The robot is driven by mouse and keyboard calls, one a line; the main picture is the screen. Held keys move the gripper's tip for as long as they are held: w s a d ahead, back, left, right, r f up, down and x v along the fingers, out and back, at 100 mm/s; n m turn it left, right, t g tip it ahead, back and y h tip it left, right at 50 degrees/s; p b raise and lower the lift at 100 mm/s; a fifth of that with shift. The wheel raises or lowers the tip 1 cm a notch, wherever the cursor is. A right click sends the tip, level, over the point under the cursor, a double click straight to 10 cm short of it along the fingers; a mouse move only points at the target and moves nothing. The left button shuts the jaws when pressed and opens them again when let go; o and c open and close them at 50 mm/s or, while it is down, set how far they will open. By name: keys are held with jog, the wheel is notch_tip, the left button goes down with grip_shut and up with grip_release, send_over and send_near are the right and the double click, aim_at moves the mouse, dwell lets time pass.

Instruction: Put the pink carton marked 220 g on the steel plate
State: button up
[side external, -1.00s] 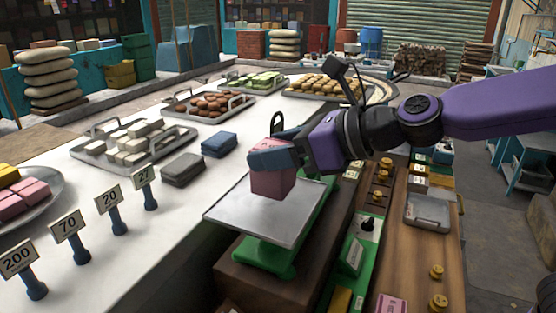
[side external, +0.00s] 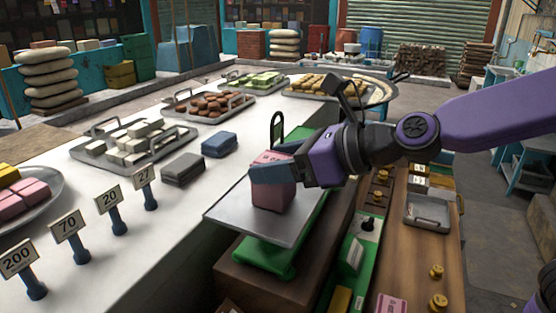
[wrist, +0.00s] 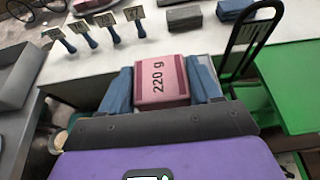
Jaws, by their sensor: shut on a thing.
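The pink carton (side external: 272,188) is upright at the steel plate (side external: 238,216) of the green scale; I cannot tell whether its base touches the plate. In the wrist view the carton (wrist: 161,80) shows its "220 g" label. My gripper (side external: 274,170) is shut on the carton, with a blue finger on each side of it.
A black hooped handle (side external: 278,130) rises behind the plate. Number signs (side external: 68,228) stand along the white counter at left. Grey (side external: 183,170) and blue (side external: 219,144) blocks lie left of the scale. A metal tray (side external: 428,211) is at right.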

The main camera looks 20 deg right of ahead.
jog(key=o, duration=1.2)
jog(key=shift+f, duration=0.1)
jog(key=shift+r, duration=0.2)
jog(key=shift+v, duration=0.8)
jog(key=v, duration=1)
jog(key=shift+d, duration=0.2)
jog(key=shift+s, duration=0.1)
